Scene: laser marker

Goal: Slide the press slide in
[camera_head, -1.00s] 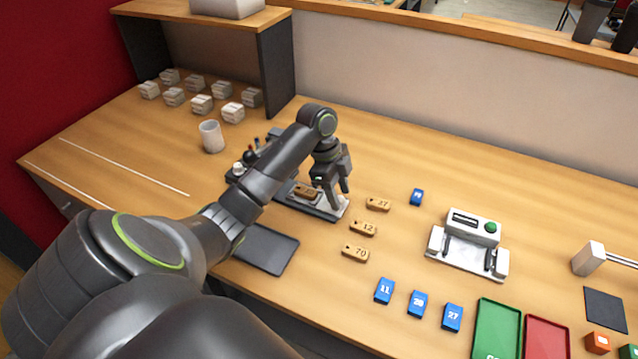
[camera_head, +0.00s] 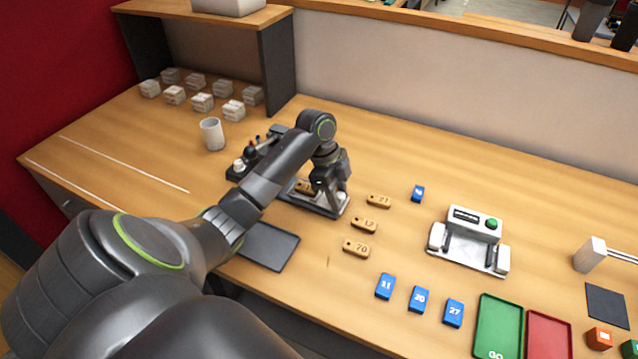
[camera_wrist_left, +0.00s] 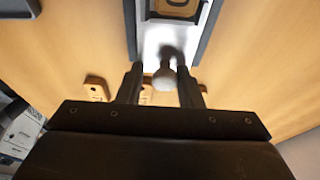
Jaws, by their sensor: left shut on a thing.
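The press slide (camera_head: 300,203) is a light metal plate in a dark-edged track, reaching out to the right from the dark marking press (camera_head: 240,168). A wooden tag (camera_head: 304,187) lies on the slide, and its edge shows at the top of the left wrist view (camera_wrist_left: 175,8). A pale round knob (camera_wrist_left: 163,78) stands at the slide's near end. My left gripper (camera_head: 333,207) is down at this end, its fingers shut on the knob from both sides. My right gripper is in neither view.
Wooden tags (camera_head: 364,225) lie right of the slide. A dark tray (camera_head: 268,246) lies in front of it. Blue tags (camera_head: 418,299) and a white device (camera_head: 470,240) are further right. A white cup (camera_head: 212,134) stands behind left. The table behind the slide is clear.

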